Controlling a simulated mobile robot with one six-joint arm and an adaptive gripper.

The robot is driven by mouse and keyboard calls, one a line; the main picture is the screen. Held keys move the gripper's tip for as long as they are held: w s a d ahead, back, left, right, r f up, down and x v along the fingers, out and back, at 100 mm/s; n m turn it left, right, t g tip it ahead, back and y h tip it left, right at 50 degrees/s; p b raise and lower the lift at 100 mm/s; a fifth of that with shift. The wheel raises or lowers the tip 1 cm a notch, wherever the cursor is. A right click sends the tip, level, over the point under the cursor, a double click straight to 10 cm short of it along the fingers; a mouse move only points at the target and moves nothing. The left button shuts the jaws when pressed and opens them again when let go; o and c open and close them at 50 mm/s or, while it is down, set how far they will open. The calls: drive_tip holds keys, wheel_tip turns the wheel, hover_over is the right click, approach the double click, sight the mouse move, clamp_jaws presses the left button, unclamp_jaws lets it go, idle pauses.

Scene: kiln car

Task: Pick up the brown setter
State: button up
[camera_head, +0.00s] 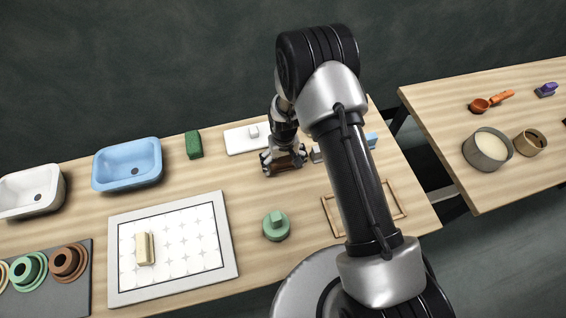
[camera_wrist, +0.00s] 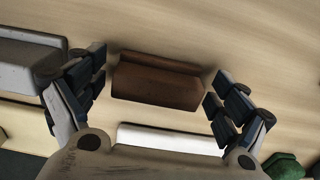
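The brown setter (camera_wrist: 157,84) lies on the wooden table between my two fingers in the wrist view. It is a block with a raised back part. In the head view the brown setter (camera_head: 285,162) shows only in part under my gripper (camera_head: 284,158), at the back of the table. In the wrist view my gripper (camera_wrist: 161,76) is open, one finger off each end of the setter, with narrow gaps. How high the fingertips are above the table is hard to tell.
A green knobbed piece (camera_head: 276,226) and a wooden frame (camera_head: 332,213) are nearer the front. A gap separates the right table (camera_head: 440,105).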

drive_tip(key=c, duration=0.9)
